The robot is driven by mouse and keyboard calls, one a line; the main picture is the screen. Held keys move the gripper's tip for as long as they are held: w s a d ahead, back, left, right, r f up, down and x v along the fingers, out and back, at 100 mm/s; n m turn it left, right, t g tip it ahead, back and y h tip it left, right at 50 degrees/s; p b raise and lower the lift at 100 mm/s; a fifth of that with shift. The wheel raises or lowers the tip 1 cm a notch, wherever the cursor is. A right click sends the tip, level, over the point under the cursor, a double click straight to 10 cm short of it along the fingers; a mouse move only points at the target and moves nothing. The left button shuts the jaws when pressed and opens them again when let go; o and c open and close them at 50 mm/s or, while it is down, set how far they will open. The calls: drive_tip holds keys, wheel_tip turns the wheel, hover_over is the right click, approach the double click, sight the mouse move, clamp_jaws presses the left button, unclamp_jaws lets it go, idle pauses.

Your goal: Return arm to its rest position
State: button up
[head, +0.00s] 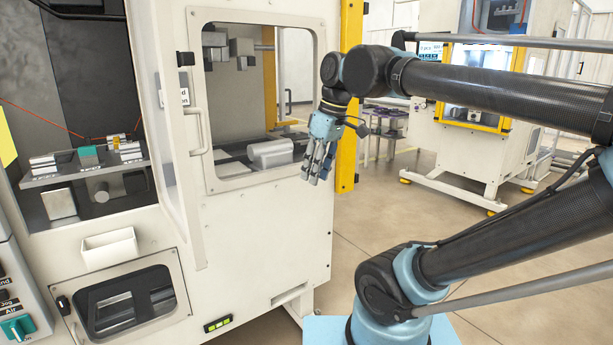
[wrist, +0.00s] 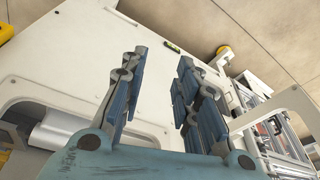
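My gripper (head: 318,160) hangs in front of the white machine's right-hand window, with its fingers pointing down. In the wrist view my gripper (wrist: 158,85) shows its blue fingers spread apart, with nothing between them. My arm reaches in from the right side of the head view, bent and held out in front of the machine.
The white machine (head: 262,225) stands close at left, with its door (head: 182,130) swung open. Inside the bay are a small fixture (head: 88,155) and a red wire (head: 45,118). A white bin (head: 110,247) sits below. Another machine (head: 470,120) stands behind; bare floor (head: 345,235) lies between.

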drive_tip(key=s+d+f+m+h, duration=0.1)
drive_tip(key=d+f+m, duration=0.4)
drive_tip(key=d+f, duration=0.3)
drive_tip(key=s+d+f+m+t+h, duration=0.1)
drive_tip(key=d+f+m, duration=0.4)
drive_tip(key=f, duration=0.9)
drive_tip(key=s+d, duration=0.1)
drive_tip(key=d, duration=0.2)
drive_tip(key=shift+s+d+f+m+h, duration=0.2)
drive_tip(key=shift+d+f+m+h, duration=0.1)
drive_tip(key=shift+f+m, duration=0.1)
